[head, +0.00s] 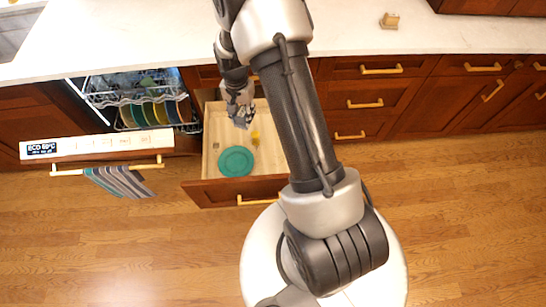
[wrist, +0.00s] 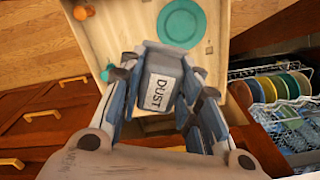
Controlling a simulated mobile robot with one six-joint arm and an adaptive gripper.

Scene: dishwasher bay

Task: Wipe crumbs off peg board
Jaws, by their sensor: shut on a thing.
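My gripper (head: 241,115) is over the back part of the open drawer. In the wrist view my gripper (wrist: 165,88) is shut on a blue-grey block with a pale label reading "DUST" (wrist: 157,92). The pale wooden peg board (head: 216,125) forms the floor of the drawer; it also shows in the wrist view (wrist: 125,32). A teal plate (head: 235,161) lies on it at the front and shows in the wrist view (wrist: 184,23). I cannot make out crumbs. I cannot tell whether the block touches the board.
A yellow-orange peg (head: 255,139) stands on the board beside the plate. The open dishwasher (head: 135,90) with racked plates (head: 150,113) is left of the drawer, and a striped towel (head: 120,181) hangs on its door. The countertop (head: 150,35) is behind.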

